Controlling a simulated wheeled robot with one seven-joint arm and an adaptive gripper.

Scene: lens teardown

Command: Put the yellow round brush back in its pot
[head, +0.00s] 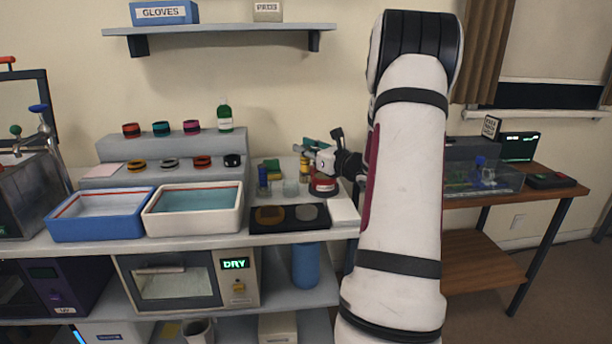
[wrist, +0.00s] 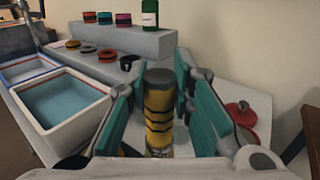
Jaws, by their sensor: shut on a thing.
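The yellow round brush (wrist: 159,112), a yellow cylinder with black bands and a grey top, stands upright between the teal finger pads of my gripper (wrist: 163,100) in the wrist view. My gripper is shut on it. In the head view my gripper (head: 312,152) is above the right end of the bench, with the brush (head: 304,168) showing small below it. A small clear pot (head: 290,188) stands on the bench just below and left of the brush. The brush's lower end is hard to make out, and I cannot tell whether it touches the pot.
A red container (head: 323,186) stands close by on the right, and a blue cylinder (head: 263,182) on the left. A dark tray (head: 262,228) with two discs lies in front. The white basin (head: 150,222) and stepped rack (head: 215,145) are further left.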

